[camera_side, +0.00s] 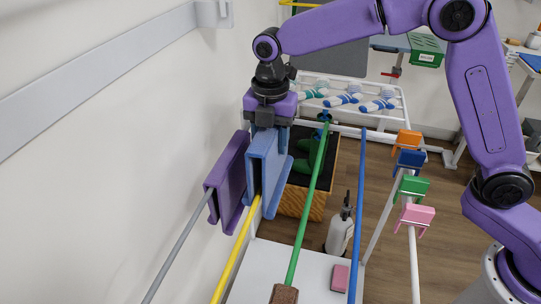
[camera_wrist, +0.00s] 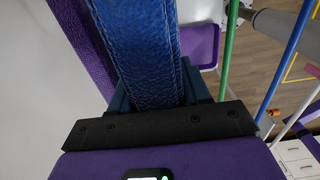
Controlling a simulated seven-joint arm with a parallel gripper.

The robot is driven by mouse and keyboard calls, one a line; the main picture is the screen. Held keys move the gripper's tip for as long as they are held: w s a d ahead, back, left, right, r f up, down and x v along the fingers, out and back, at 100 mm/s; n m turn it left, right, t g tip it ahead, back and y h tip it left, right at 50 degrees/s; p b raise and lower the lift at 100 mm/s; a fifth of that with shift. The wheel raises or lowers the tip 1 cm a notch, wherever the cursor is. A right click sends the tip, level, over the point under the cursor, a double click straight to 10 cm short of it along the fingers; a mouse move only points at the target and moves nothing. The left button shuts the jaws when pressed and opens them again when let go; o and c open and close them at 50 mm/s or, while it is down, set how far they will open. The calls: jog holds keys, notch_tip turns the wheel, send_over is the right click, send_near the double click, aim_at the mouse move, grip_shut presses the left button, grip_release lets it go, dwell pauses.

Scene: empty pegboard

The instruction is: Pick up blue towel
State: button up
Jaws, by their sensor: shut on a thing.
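A blue towel (camera_side: 266,170) hangs folded at the left of the rack in the side view, around the yellow rod. My gripper (camera_side: 270,124) points down at its top edge and is shut on it. The blue towel (camera_wrist: 146,50) fills the middle of the wrist view, between the fingers of my gripper (camera_wrist: 165,98). The fingertips are mostly hidden by the towel.
A purple towel (camera_side: 227,178) hangs close on the left, beside the wall. Green (camera_side: 308,205) and blue (camera_side: 359,210) rods run to the right. Orange, blue, green and pink clips (camera_side: 413,188) sit on a white rail. A spray bottle (camera_side: 341,228) stands below.

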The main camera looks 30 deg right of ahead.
jog(key=shift+r, duration=3.85)
jog(key=shift+r, duration=2.4)
jog(key=s+d, duration=0.2)
jog(key=s+d+r, duration=0.1)
jog(key=s+d, duration=0.1)
jog(key=d, duration=0.1)
jog(key=s+d, duration=0.2)
jog(key=s, duration=0.1)
jog(key=shift+d+r, duration=0.25)
jog(key=shift+d, duration=0.05)
jog(key=s+d, duration=0.2)
jog(key=s+d+f, duration=0.1)
jog(key=s+d, duration=0.1)
jog(key=s+d+f, duration=0.1)
jog(key=s+d, duration=0.1)
jog(key=s, duration=0.1)
jog(key=shift+s+d, duration=0.1)
jog(key=shift+d, duration=0.2)
jog(key=shift+f, duration=0.1)
